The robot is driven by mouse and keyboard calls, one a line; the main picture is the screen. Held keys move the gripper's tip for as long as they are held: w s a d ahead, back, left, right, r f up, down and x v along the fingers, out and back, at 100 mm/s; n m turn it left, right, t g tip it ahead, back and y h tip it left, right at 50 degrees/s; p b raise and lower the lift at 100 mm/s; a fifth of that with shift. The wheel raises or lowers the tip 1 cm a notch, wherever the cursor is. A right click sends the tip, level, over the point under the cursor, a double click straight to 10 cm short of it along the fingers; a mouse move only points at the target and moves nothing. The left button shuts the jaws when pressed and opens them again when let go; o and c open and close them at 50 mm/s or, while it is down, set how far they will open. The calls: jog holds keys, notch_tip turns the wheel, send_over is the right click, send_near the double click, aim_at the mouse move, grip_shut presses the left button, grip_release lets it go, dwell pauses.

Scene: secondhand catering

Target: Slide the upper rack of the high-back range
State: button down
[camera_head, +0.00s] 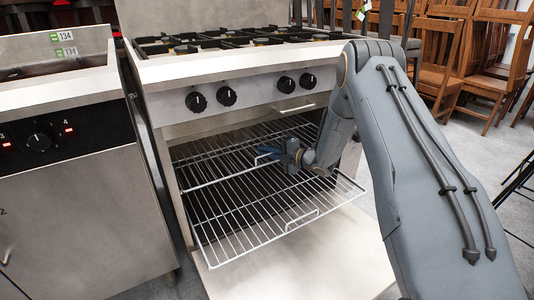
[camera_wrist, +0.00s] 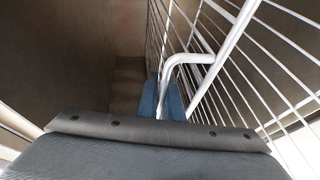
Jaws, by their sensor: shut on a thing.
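The high-back range (camera_head: 235,75) stands in the middle of the head view with its oven open. The upper rack (camera_head: 225,178) is a white wire grid inside the oven, its front bar near the opening. My gripper (camera_head: 266,152) is at the front of this rack. In the wrist view the blue fingertips (camera_wrist: 163,98) are closed around the bent white front handle (camera_wrist: 190,58) of the rack. My arm covers the right side of the oven opening.
A lower rack (camera_head: 302,220) sticks out below the upper one, over the lowered oven door (camera_head: 325,262). A steel unit with a black control panel (camera_head: 85,138) stands close on the left. Wooden chairs (camera_head: 485,60) are stacked at the back right. Grey floor shows on the right.

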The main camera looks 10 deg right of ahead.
jog(key=shift+w, duration=0.15)
jog(key=c, duration=2.2)
grip_release()
jog(key=shift+a, duration=0.15)
jog(key=p+v, duration=0.1)
jog(key=v, duration=0.6)
jog(key=shift+s+d+p, duration=0.25)
jog(key=shift+p, duration=0.05)
jog(key=shift+r, duration=0.15)
